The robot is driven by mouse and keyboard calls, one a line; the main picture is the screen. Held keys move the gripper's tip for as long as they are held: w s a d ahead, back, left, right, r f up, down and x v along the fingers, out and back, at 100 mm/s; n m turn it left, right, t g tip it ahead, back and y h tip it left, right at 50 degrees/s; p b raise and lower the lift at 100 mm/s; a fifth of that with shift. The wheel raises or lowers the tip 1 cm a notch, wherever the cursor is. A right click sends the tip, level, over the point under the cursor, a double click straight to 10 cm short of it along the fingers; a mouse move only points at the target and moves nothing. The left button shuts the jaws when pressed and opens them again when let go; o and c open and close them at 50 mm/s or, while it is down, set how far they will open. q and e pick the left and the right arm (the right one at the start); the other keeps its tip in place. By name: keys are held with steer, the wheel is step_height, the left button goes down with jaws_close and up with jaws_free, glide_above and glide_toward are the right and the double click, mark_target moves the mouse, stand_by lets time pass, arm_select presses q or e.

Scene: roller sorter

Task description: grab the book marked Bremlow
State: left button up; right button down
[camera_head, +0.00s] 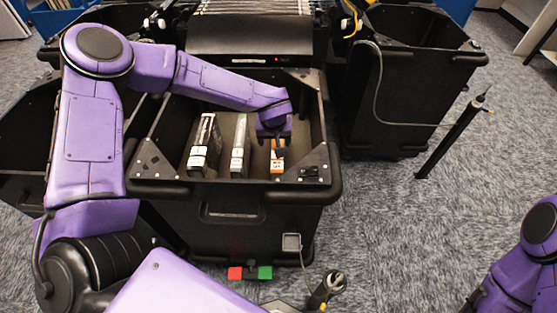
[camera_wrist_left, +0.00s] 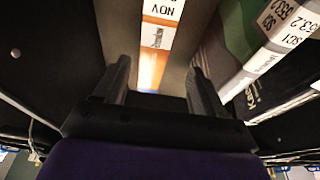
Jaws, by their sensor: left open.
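Three books stand spine up in a black bin. The right one is an orange book (camera_head: 277,169) with a white label; in the wrist view its spine (camera_wrist_left: 153,70) shows a label ending in "NOV". The name Bremlow is not readable on any spine. My left gripper (camera_head: 279,146) is open, pointing down over the orange book, whose spine shows between the two fingers in the wrist view (camera_wrist_left: 158,82). My right gripper is out of view.
The black bin (camera_head: 235,190) has high walls around the books. In the wrist view, a book with "SCI 553.2" labels (camera_wrist_left: 280,50) is close to the right finger. Another black bin (camera_head: 410,80) stands to the right. Carpeted floor (camera_head: 400,240) is open at lower right.

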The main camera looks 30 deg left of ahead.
arm_select(q)
steer(key=d+p+x, duration=0.1)
steer(key=x, duration=0.7)
steer(key=shift+w+f, duration=0.25)
steer(key=shift+f, duration=0.05)
steer(key=shift+r, duration=0.1)
jaws_close()
steer(key=shift+r, duration=0.1)
